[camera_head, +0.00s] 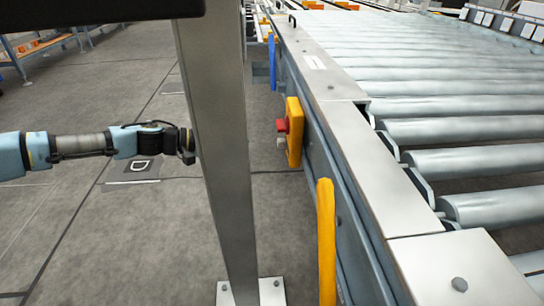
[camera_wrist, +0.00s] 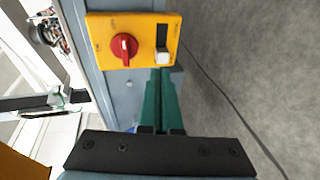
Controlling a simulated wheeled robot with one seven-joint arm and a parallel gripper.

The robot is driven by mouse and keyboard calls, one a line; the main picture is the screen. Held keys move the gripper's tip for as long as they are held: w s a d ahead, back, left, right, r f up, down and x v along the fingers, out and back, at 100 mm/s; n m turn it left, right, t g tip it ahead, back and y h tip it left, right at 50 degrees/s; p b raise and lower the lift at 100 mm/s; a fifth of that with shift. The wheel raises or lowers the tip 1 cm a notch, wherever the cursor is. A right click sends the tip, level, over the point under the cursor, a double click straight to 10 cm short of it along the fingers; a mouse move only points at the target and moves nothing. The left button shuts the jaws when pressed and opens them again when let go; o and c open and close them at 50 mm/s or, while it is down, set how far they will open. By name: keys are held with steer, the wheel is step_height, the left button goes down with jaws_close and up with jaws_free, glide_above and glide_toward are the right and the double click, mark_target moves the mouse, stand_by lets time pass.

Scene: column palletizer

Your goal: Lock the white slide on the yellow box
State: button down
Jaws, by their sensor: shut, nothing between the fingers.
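The yellow box (camera_head: 294,133) is mounted on the side of the conveyor frame and fills the upper middle of the wrist view (camera_wrist: 105,52). It carries a round red knob (camera_wrist: 124,47). The white slide (camera_wrist: 162,57) sits right of the knob, at the lower end of a dark slot (camera_wrist: 162,36). In the head view a post hides the fingers.
A grey metal post (camera_head: 215,150) stands in front of my arm in the head view. A yellow curved guard (camera_head: 326,240) rises beside the conveyor frame. The roller conveyor (camera_head: 450,130) fills the right side. The floor (camera_wrist: 250,70) right of the box is clear except for a dark line.

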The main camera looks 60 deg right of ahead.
mark_target(282, 143)
steer(key=w+d+f+n+h+b, duration=0.2)
steer(key=w+d+f+h+b, duration=0.1)
steer(key=d+b, duration=0.1)
steer(key=shift+w+d+f+h, duration=0.25)
steer(key=shift+d+f+h, duration=0.15)
steer(key=shift+d, duration=0.2)
steer(key=shift+s, duration=0.1)
steer(key=s+d+b, duration=0.5)
steer(key=s, duration=0.3)
stand_by(0.4)
